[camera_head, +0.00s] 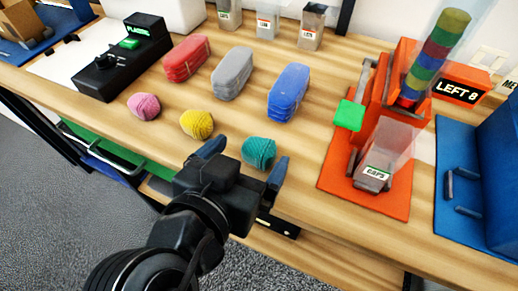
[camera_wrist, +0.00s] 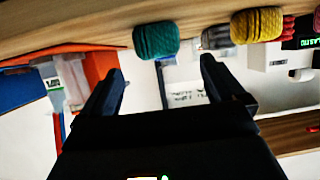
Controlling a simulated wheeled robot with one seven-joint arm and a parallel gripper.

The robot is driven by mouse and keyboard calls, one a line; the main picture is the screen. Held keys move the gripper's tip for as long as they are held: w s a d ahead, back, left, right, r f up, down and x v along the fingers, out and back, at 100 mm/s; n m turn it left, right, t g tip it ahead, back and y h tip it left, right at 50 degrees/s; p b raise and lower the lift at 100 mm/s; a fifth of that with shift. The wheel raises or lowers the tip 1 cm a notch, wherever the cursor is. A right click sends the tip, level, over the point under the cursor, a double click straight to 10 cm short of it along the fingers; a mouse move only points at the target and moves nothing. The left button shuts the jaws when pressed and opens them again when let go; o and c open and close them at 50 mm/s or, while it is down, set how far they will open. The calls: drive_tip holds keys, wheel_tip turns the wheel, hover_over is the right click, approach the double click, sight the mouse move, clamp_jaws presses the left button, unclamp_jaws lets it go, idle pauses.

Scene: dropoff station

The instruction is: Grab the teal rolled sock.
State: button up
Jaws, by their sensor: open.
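The teal rolled sock (camera_head: 259,152) lies on the wooden table near its front edge, right of a yellow rolled sock (camera_head: 196,124) and a pink rolled sock (camera_head: 144,106). My gripper (camera_head: 248,155) is open and empty at the table's front edge, just in front of the teal sock. In the head view the sock appears between the fingertips, nearer the right one. In the wrist view the teal sock (camera_wrist: 156,40) is beyond the fingertips (camera_wrist: 160,68), centred between them and apart from them. The yellow sock (camera_wrist: 256,25) shows to its right.
Red (camera_head: 186,58), grey (camera_head: 232,74) and blue (camera_head: 289,92) bundles lie behind the socks. An orange dispenser (camera_head: 365,197) with a clear caps bin stands right, beside a blue stand (camera_head: 490,180). A black control box (camera_head: 123,57) is at left.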

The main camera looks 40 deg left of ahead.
sight(255, 154)
drive_tip(key=w+f, duration=0.2)
drive_tip(key=w, duration=0.1)
drive_tip(key=shift+w+a+f, duration=0.2)
drive_tip(key=shift+a+f, duration=0.15)
drive_tip(key=shift+a, duration=0.05)
drive_tip(key=shift+w+a+f, duration=0.2)
drive_tip(key=shift+w+f, duration=0.05)
drive_tip(key=shift+w, duration=0.35)
drive_tip(key=shift+c, duration=0.3)
drive_tip(key=c, duration=1)
